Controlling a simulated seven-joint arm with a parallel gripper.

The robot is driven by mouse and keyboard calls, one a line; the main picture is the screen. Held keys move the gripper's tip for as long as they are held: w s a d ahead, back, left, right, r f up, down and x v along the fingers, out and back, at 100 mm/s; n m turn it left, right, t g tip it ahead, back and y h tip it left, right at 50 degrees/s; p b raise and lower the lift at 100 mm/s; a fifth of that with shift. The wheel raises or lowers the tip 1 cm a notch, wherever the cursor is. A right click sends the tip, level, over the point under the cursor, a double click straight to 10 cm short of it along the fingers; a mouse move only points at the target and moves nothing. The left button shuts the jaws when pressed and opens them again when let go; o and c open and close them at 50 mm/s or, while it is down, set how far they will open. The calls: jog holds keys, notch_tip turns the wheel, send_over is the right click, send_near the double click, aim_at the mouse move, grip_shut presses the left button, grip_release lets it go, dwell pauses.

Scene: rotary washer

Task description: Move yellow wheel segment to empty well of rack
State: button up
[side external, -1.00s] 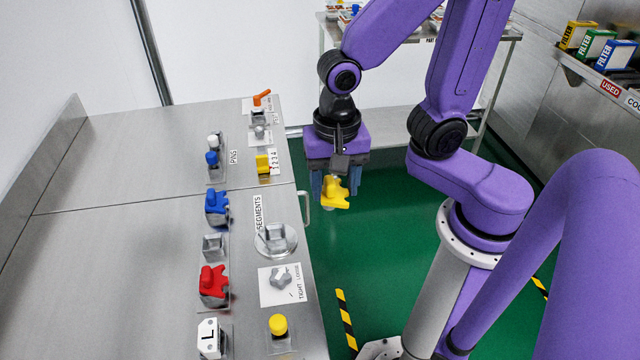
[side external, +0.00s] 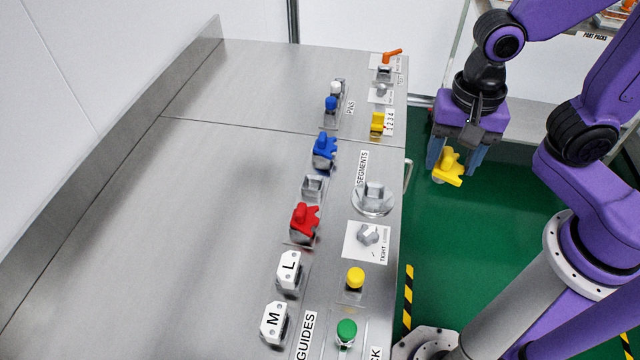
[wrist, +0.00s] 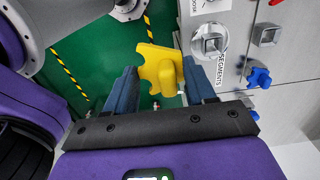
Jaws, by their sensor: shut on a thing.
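My gripper (side external: 456,160) is shut on the yellow wheel segment (side external: 448,168) and holds it over the green floor, just right of the workbench edge. In the wrist view the yellow segment (wrist: 158,72) sits between the two blue fingers (wrist: 160,88). The segments rack is on the bench, with a blue segment (side external: 324,150) in its far well and a red segment (side external: 304,220) in its near well. Between them is an empty square grey well (side external: 313,187). It also shows in the wrist view (wrist: 267,36). The round metal hub (side external: 374,197) is bare of segments.
A metal knob (side external: 367,234), a yellow button (side external: 355,278) and a green button (side external: 346,332) stand near the bench edge. White guides L (side external: 289,268) and M (side external: 273,322) stand nearer. Pins (side external: 331,105) and an orange lever (side external: 391,56) are farther back. The bench's left side is clear.

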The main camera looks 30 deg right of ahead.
jog(key=w+a, duration=0.5)
jog(key=w, duration=0.1)
send_over(317, 189)
jog(key=f, duration=0.9)
jog(key=shift+s+f, duration=0.2)
jog(key=shift+f, duration=0.2)
jog(key=shift+w+f, duration=0.2)
jog(key=shift+f, duration=1.55)
jog(key=shift+f, duration=0.15)
jog(key=o, duration=1.3)
